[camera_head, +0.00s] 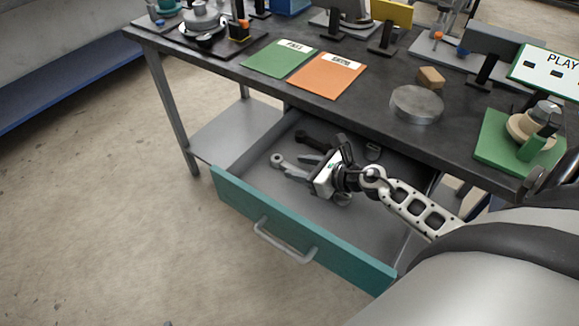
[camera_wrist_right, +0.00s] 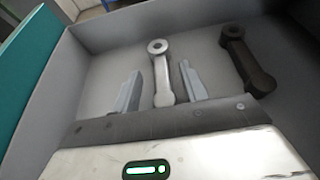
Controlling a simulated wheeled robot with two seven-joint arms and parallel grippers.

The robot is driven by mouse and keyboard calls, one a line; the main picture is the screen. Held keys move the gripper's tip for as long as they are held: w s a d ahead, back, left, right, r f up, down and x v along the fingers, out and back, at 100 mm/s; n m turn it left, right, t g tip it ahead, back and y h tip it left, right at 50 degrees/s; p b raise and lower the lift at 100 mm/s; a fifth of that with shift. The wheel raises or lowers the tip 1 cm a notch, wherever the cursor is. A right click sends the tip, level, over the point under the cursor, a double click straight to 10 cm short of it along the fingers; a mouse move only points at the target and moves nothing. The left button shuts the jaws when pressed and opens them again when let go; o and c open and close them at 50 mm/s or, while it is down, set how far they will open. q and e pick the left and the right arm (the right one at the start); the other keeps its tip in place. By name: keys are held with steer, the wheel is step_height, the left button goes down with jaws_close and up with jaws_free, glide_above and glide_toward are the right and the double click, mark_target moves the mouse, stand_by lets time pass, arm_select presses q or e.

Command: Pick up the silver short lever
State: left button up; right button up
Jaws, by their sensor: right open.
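The silver short lever (camera_head: 279,160) lies in the open drawer, its ringed end showing past my right gripper (camera_head: 298,171). In the right wrist view, the silver lever (camera_wrist_right: 161,68) lies lengthwise between the two fingers of the right gripper (camera_wrist_right: 160,88), apart from both in the picture. The jaws are open; how high they are above the drawer floor is hard to tell. A dark lever (camera_head: 312,143) lies beside it, outside the right finger in the wrist view (camera_wrist_right: 243,60). My left gripper is not in view.
The drawer has a teal front (camera_head: 300,232) with a handle and grey walls around the gripper. Small parts (camera_head: 373,152) lie farther right in it.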

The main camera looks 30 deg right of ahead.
mark_target(286, 164)
steer(key=shift+x, duration=1.6)
jaws_close()
steer(key=shift+r, duration=0.1)
